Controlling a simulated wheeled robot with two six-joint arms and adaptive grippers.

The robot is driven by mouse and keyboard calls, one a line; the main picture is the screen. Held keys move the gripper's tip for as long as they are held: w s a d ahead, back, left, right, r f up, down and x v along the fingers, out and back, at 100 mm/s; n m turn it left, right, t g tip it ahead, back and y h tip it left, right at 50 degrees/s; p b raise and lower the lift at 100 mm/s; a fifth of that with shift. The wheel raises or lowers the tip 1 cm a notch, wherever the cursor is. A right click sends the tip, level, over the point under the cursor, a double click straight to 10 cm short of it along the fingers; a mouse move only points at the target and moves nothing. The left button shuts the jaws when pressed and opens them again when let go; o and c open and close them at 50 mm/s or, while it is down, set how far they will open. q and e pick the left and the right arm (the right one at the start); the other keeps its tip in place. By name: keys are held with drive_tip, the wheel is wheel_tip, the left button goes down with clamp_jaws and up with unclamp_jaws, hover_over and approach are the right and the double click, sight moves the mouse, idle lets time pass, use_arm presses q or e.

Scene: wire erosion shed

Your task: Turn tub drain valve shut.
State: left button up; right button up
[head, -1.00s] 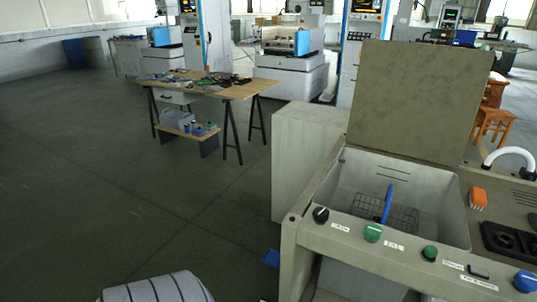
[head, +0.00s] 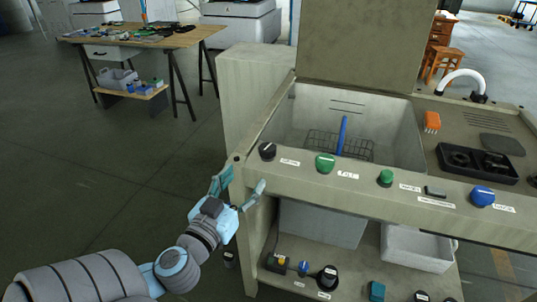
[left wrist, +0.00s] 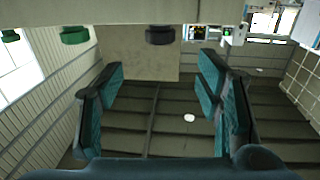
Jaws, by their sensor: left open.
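The grey cleaning bench holds an open tub (head: 385,125) with a wire basket and a blue-handled brush. Its front rail carries a black knob (head: 267,151), a large green knob (head: 325,163), a smaller green knob (head: 386,178) and a blue knob (head: 482,196), each near a small label. The lower shelf carries a small blue knob (head: 303,267) and a larger black knob (head: 327,277). The labels are too small to read, so I cannot tell which is the drain valve. My left gripper (head: 244,178) is open and empty at the bench's front left corner, touching no knob. My right gripper is out of view.
The raised lid (head: 360,45) stands behind the tub. A grey bin (head: 417,246) sits under the bench at right. An orange block (head: 432,122) and a black tray (head: 480,163) lie on top. A cluttered trestle table (head: 140,36) stands behind left. The left floor is clear.

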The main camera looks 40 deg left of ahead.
sight(264, 153)
use_arm(q)
drive_tip(key=x, duration=1.4)
drive_tip(key=shift+s, duration=0.1)
drive_tip(key=c, duration=1.2)
